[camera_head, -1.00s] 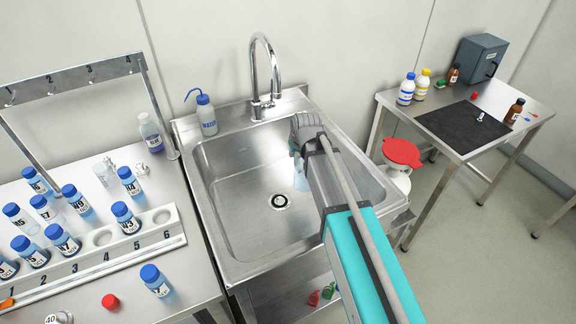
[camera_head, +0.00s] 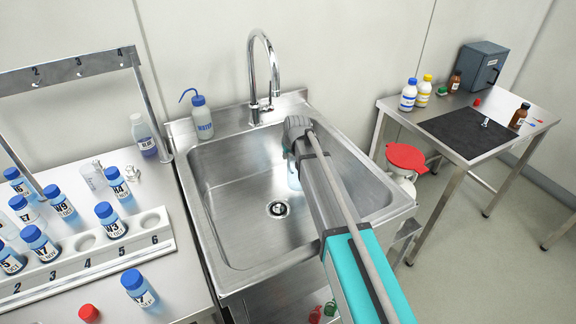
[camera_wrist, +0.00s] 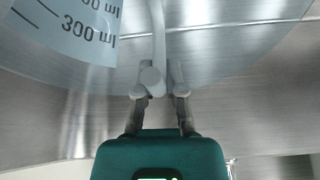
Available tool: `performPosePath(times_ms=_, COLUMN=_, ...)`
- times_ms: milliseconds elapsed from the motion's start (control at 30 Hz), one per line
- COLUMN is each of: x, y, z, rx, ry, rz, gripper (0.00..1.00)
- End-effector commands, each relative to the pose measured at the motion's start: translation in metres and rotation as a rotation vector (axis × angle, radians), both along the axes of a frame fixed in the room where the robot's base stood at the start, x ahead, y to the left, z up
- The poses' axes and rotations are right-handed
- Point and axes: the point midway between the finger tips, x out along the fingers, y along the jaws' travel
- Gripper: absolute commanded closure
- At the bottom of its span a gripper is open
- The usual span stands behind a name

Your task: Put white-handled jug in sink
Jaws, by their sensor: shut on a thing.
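The white-handled jug (camera_wrist: 85,30) is a clear, graduated vessel marked 300 ml, close up in the wrist view. My gripper (camera_wrist: 160,88) is shut on its white handle, with one finger on each side. In the head view a bluish part of the jug (camera_head: 293,175) shows beside my gripper (camera_head: 297,135), mostly hidden behind my arm. The jug is over or inside the steel sink (camera_head: 235,225), to the right of the drain. I cannot tell whether its base touches the sink floor.
A curved faucet (camera_head: 275,70) stands at the sink's back edge, with a water wash bottle (camera_head: 203,120) to its left. Blue-capped bottles in a white rack (camera_head: 100,246) fill the left bench. A red-lidded bin (camera_head: 406,157) stands right of the sink. The left sink floor is clear.

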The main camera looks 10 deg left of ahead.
Motion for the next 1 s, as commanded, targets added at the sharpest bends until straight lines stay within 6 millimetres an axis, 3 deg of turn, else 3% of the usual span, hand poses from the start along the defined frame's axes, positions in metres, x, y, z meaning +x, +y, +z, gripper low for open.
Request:
performPosePath(times_ms=467, x=0.003, y=0.001, z=-0.004, rx=0.0, ry=0.0, rz=0.0, gripper=1.0)
performPosePath(times_ms=1000, x=0.008, y=0.002, z=-0.04, rx=0.0, ry=0.0, rz=-0.001, gripper=1.0)
